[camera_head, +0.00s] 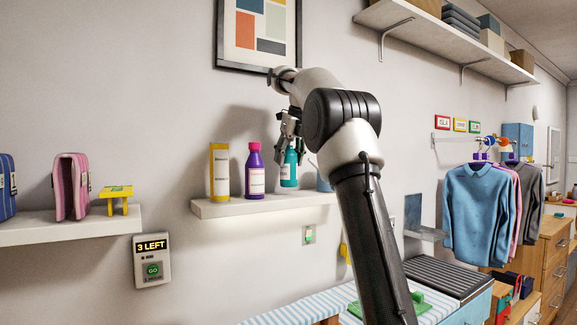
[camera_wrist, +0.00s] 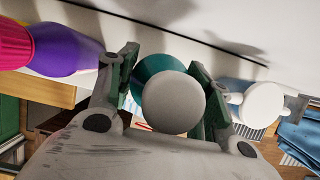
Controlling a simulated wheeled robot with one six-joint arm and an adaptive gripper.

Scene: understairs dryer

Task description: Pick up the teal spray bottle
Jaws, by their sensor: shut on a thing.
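The teal spray bottle (camera_head: 289,169) is upright over the wall shelf, right of the purple bottle, with a white label. Its base looks slightly above the shelf, though the gap is small. My gripper (camera_head: 289,136) is around its top from above, shut on it. In the wrist view, the teal bottle (camera_wrist: 155,68) sits between the two fingers of my gripper (camera_wrist: 168,75), with a round pale top towards the camera hiding most of its body.
A framed picture (camera_head: 258,35) hangs above.

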